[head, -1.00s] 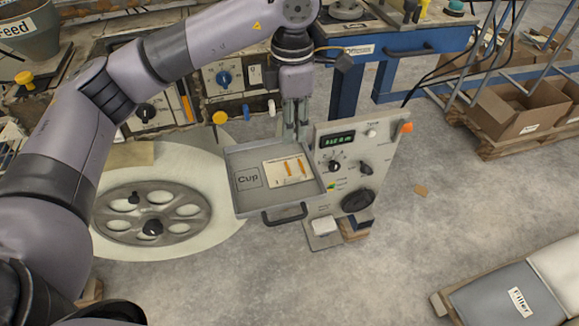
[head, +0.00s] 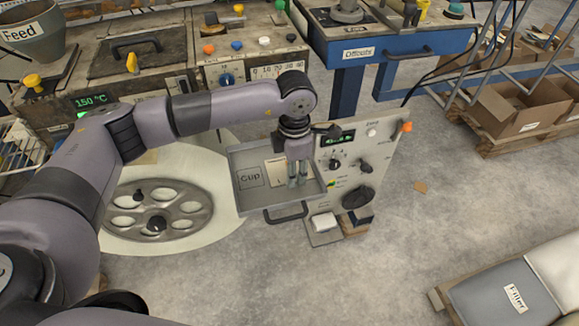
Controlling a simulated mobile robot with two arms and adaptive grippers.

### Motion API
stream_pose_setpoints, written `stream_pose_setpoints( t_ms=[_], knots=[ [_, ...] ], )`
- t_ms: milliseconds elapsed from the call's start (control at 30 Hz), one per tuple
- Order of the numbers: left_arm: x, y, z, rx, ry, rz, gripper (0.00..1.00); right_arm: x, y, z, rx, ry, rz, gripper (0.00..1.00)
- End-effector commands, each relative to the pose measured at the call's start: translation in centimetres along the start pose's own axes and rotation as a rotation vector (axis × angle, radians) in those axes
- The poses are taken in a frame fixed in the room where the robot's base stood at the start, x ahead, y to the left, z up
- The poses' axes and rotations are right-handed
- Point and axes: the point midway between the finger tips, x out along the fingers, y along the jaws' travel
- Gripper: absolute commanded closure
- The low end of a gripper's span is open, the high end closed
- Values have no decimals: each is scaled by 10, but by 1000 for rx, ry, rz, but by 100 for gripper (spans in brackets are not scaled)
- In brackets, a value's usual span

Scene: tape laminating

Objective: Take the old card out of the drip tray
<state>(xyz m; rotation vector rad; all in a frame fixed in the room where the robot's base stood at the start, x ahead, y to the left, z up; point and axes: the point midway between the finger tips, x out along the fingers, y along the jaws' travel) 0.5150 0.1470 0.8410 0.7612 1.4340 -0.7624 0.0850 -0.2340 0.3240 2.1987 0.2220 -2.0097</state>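The drip tray (head: 249,203) is a shallow grey tray with a dark front handle and a square marked "Cup" on its left. A pale card (head: 274,172) lies in it, right of that square. My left gripper (head: 297,182) points down over the right part of the tray, in front of the card. Its two fingers show a narrow gap between them. They hide the card's right part, and I cannot tell if they touch it. My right gripper is not in view.
A control panel (head: 377,145) with dials and a green display stands close at the tray's right. A round plate with holes (head: 183,210) is at the left. A blue bench (head: 345,80) stands behind.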

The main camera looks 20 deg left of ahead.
Motion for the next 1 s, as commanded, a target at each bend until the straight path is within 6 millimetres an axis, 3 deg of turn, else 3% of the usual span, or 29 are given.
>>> stream_pose_setpoints(
  t_ms=[100, 333, 733, 1000],
  knots=[
    [10, 0, 0, -1, 1, 0, 73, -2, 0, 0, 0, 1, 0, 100],
    [11, 0, 0, 0, 0, 1, 73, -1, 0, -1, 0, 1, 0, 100],
    [10, 0, 0, 0, 0, 1, 100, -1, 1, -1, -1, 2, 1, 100],
    [10, 0, 0, 0, 0, 1, 100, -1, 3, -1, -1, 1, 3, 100]
  ],
)
